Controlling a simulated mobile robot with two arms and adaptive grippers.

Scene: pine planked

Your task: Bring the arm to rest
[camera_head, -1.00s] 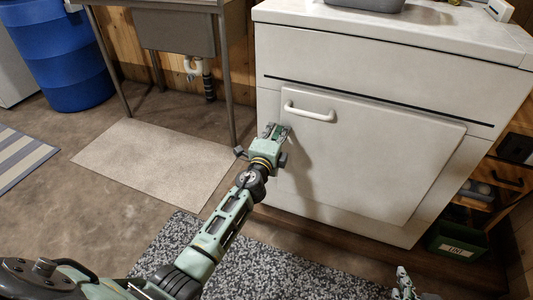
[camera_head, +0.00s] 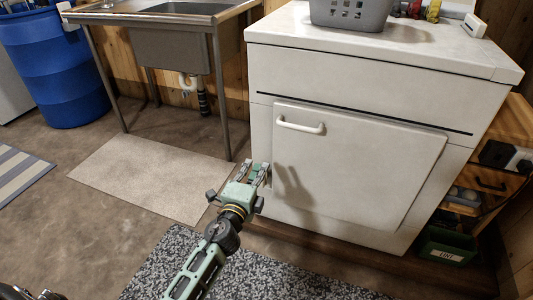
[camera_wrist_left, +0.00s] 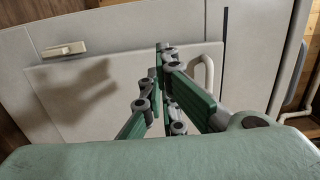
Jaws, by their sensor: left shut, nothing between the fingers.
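My left gripper (camera_head: 257,173) is in front of the lower left part of the white cabinet door (camera_head: 365,170), below the door's white handle (camera_head: 300,125). It looks apart from the handle, and nothing is in it. In the left wrist view my left gripper (camera_wrist_left: 163,75) has its green fingers shut, and they point toward the cabinet door (camera_wrist_left: 95,95). The handle (camera_wrist_left: 209,75) shows beside the fingers there. The door looks closed. My right gripper is not in view.
A grey basket (camera_head: 350,14) stands on the cabinet top. A metal sink table (camera_head: 170,45) and blue barrel (camera_head: 58,70) are at the back left. A speckled mat (camera_head: 165,268) and a beige mat (camera_head: 150,175) lie on the floor. A green bin (camera_head: 445,248) is at right.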

